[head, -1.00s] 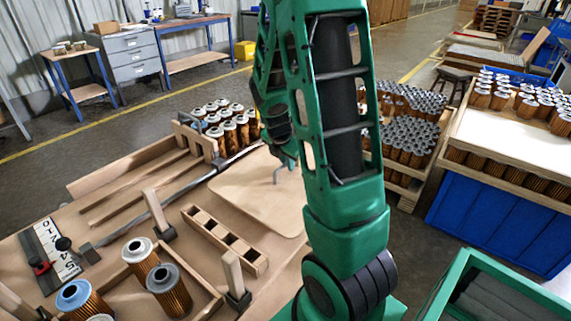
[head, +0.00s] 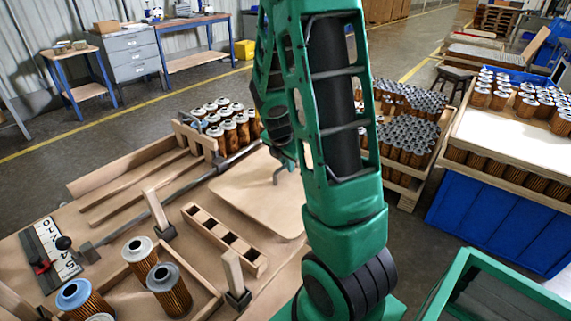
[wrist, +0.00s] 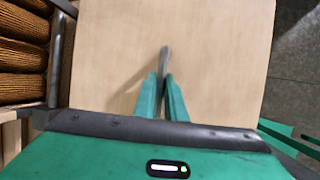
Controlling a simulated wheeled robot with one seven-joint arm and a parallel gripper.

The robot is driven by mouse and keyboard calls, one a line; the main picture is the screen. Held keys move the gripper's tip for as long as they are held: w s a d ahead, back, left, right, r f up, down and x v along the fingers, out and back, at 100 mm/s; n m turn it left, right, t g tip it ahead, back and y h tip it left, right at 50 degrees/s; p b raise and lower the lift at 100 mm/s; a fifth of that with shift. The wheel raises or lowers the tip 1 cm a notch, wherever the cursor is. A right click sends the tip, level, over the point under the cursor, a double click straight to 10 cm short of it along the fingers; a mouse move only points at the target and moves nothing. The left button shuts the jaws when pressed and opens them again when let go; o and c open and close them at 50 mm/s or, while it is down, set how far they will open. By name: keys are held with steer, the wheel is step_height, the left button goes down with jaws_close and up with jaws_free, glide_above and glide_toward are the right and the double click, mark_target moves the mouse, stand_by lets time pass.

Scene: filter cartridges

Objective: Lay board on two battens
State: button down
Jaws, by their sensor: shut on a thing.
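The board (head: 236,187) is a flat pale wooden panel with rounded corners, near the right part of the worktable in the head view. It fills the middle of the wrist view (wrist: 215,60). A thin grey handle (wrist: 165,54) rises from it. My gripper (wrist: 162,82) is shut on this handle. In the head view my arm hides part of the board. Two long thin wooden strips, seemingly the battens, lie side by side left of the board: one farther back (head: 139,181), one nearer (head: 150,193). I cannot tell whether the board touches the table.
A slotted wooden block (head: 224,239) lies in front of the board. Upright wooden posts (head: 233,271) stand nearby. Several filter cartridges (head: 170,290) stand at the front left. More cartridges (head: 222,122) stand close behind the board. A grey rod (head: 155,208) crosses the table.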

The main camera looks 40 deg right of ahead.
steer(key=shift+f, duration=0.95)
steer(key=c, duration=1.7)
jaws_free()
steer(key=shift+c, duration=0.2)
steer(key=v, duration=1)
steer(key=shift+r, duration=0.3)
steer(key=shift+a, duration=0.15)
steer(key=s+a+r+m+y, duration=0.1)
steer(key=s+a+r+m, duration=0.1)
steer(key=s+m, duration=0.5)
steer(key=s+a+r+m+g+y, duration=0.1)
steer(key=s+a+r+m+y, duration=0.1)
steer(key=s+a+m, duration=0.3)
steer(key=s+a+r+m+g+y, duration=0.1)
steer(key=s+a+m, duration=0.3)
steer(key=s+m, duration=0.6)
steer(key=r+m, duration=0.1)
steer(key=m, duration=0.2)
steer(key=shift+s+m+y, duration=0.2)
steer(key=shift+m+y, duration=0.1)
